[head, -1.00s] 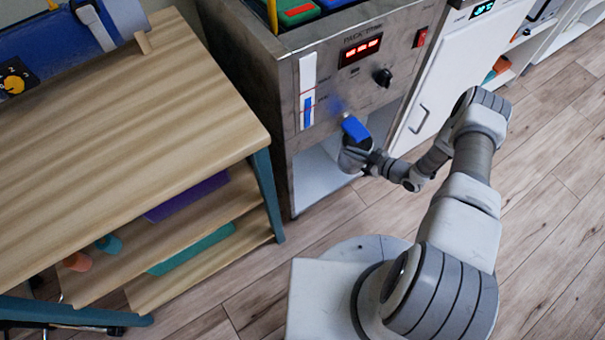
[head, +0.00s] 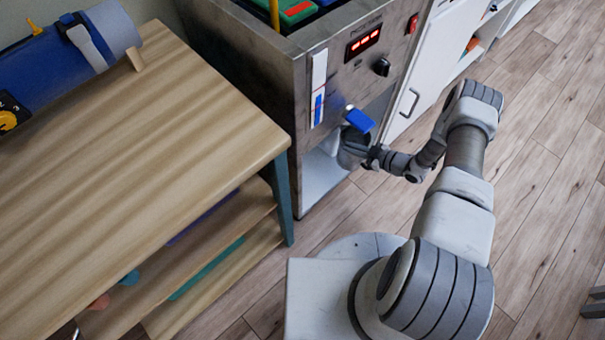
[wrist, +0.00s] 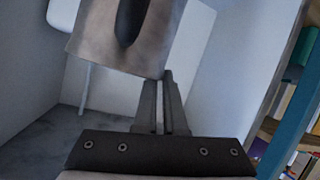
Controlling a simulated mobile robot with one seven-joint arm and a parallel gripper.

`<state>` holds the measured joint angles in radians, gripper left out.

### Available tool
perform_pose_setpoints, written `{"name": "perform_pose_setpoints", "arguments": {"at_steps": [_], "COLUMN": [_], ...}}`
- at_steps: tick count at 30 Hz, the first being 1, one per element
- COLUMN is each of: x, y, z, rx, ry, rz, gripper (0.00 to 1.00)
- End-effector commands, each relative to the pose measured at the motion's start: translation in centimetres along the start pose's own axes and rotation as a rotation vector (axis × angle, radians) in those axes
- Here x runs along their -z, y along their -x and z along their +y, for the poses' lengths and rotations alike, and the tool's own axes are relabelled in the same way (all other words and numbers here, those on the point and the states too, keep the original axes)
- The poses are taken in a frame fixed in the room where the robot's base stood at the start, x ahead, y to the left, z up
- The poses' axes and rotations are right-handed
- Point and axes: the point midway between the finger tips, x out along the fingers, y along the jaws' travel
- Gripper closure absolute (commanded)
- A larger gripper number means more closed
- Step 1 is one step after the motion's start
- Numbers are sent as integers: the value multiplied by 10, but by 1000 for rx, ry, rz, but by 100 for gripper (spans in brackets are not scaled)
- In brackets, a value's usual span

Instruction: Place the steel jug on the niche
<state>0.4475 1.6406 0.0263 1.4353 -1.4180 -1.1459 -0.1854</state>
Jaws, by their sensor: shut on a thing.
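The steel jug (head: 350,146) is a small grey shape at the mouth of the niche, partly hidden by my arm. In the wrist view a steel surface with a dark, elongated mark, apparently the jug (wrist: 98,42), fills the upper middle. My gripper (head: 369,158) is shut on it; its fingers (wrist: 164,88) meet the lower edge of the steel in the wrist view. The niche (head: 322,174) is a white-walled opening under the steel unit's control panel. Its pale inside (wrist: 35,75) and grey floor (wrist: 35,145) show in the wrist view. The jug's base is hidden.
A blue piece (head: 360,120) shows just above the jug; I cannot tell what it belongs to. The steel unit (head: 338,75) has a red display. A wooden shelf table (head: 150,120) stands close on the left. A white cabinet (head: 420,75) is on the right.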

Motion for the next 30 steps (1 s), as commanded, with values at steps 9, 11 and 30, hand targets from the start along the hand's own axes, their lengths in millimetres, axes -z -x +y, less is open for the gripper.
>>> {"name": "perform_pose_setpoints", "arguments": {"at_steps": [9,11,30], "x": [-7,-9,-42], "y": [-42,-55,-113], "z": [-39,-50,-99], "rx": [3,4,-1], "ry": [-1,-2,2], "rz": [3,3,1], "gripper": [100,100,100]}}
